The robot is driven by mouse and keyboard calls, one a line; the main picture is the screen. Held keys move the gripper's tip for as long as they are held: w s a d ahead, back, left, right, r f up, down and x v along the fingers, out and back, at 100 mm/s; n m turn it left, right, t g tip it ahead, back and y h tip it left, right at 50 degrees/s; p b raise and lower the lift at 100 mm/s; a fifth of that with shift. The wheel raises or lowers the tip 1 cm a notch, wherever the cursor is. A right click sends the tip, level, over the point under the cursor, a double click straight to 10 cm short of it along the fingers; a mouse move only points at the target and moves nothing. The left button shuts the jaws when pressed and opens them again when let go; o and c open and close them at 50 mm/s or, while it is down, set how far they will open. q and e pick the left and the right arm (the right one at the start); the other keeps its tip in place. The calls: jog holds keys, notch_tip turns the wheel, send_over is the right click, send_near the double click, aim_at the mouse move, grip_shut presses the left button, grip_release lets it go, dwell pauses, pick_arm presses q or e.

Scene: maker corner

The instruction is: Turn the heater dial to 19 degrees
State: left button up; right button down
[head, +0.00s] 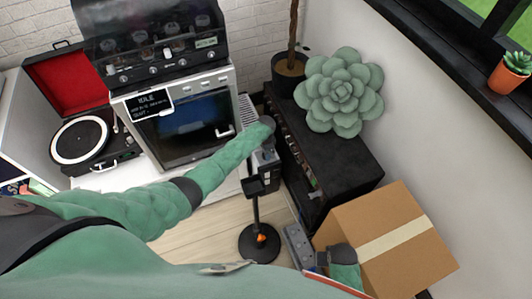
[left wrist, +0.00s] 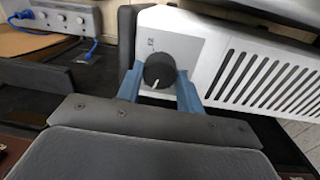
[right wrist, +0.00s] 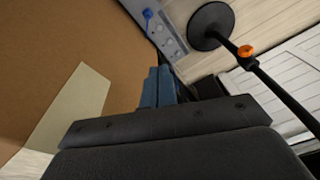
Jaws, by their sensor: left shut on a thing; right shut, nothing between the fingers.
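The heater (left wrist: 265,70) is a white panel with dark slots in the left wrist view; part of its slatted top (head: 248,110) shows in the head view. Its round black dial (left wrist: 159,66) sits on a grey plate. A white pointer line on the dial points toward the lower left in that picture. The degree marks are too small to read. My left gripper (left wrist: 160,88) has its blue fingers on either side of the dial and is shut on it. In the head view my left gripper (head: 262,178) hides the dial. My right gripper (right wrist: 158,88) is shut and empty.
A cardboard box (head: 390,240) stands by my right gripper. A power strip (head: 297,243) lies on the floor beside it. A black stand with a round base (head: 259,243) rises near my left gripper. A dark cabinet (head: 335,160) with a succulent (head: 340,92) is to the right.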

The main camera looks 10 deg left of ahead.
pick_arm(q)
jog(key=shift+w+m, duration=0.1)
jog(key=shift+m, duration=0.5)
pick_arm(e)
jog(key=shift+r, duration=0.4)
jog(key=shift+w+r, duration=0.1)
pick_arm(q)
jog(key=o, duration=1)
